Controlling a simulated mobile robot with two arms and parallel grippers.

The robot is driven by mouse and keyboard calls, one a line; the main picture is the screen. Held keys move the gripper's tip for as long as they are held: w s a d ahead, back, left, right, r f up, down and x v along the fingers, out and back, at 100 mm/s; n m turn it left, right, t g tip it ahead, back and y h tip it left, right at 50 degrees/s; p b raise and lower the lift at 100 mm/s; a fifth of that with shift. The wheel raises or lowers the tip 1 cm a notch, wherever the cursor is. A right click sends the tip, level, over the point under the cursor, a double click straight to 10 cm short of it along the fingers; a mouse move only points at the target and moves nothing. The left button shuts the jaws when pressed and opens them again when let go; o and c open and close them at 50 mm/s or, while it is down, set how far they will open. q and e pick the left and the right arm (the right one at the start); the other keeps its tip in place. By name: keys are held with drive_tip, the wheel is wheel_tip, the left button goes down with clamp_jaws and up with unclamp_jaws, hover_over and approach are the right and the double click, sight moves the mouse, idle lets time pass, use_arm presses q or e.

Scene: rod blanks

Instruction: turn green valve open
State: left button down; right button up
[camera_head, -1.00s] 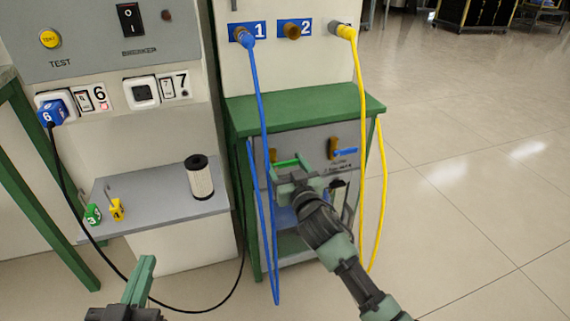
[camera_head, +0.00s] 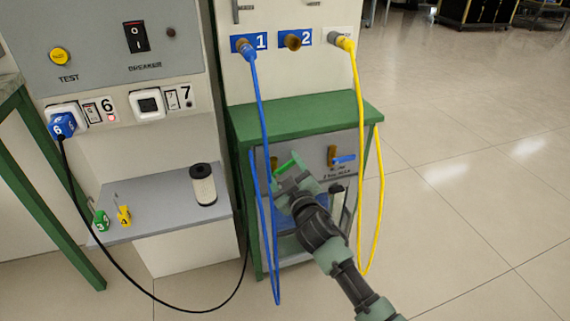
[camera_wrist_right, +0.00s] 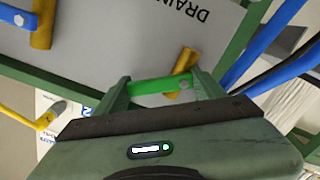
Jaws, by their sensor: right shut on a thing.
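The green valve handle (camera_head: 289,164) is on the front of the grey-panelled cabinet under a green top. It slants up to the right in the head view. In the right wrist view the green handle (camera_wrist_right: 150,86) runs across between my fingers, joined to a brass valve body (camera_wrist_right: 183,61). My right gripper (camera_head: 291,171) is shut on the handle and hides part of the valve. It also shows in the right wrist view (camera_wrist_right: 164,88). My left gripper is not in view.
A second valve with a blue handle (camera_head: 345,159) is to the right. A blue cable (camera_head: 262,120) hangs close to the left of my gripper; a yellow cable (camera_head: 362,130) hangs to the right. A shelf (camera_head: 150,213) at left holds a dark-capped cylinder (camera_head: 203,186). Open floor lies right.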

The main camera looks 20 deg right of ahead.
drive_tip(key=shift+a+r+n, duration=0.1)
drive_tip(key=shift+r+n, duration=0.15)
drive_tip(key=shift+n, duration=0.35)
drive_tip(key=shift+a+n+p, duration=0.1)
drive_tip(key=shift+n+p, duration=0.3)
drive_tip(key=n, duration=0.1)
drive_tip(key=n+p, duration=0.1)
drive_tip(key=n, duration=0.1)
drive_tip(key=shift+a+r+n, duration=0.25)
drive_tip(key=shift+a+n, duration=0.1)
drive_tip(key=shift+n, duration=0.05)
drive_tip(key=shift+a+n, duration=0.1)
drive_tip(key=shift+n, duration=0.3)
drive_tip(key=shift+a+n+p, duration=0.3)
drive_tip(key=shift+n+p, duration=0.25)
drive_tip(key=shift+n, duration=0.65)
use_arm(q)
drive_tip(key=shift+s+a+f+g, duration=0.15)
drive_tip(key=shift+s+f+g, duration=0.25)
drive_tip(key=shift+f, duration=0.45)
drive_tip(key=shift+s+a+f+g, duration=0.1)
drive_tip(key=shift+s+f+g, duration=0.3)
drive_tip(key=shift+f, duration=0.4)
use_arm(e)
drive_tip(key=shift+a+n, duration=0.25)
drive_tip(key=shift+n, duration=1.05)
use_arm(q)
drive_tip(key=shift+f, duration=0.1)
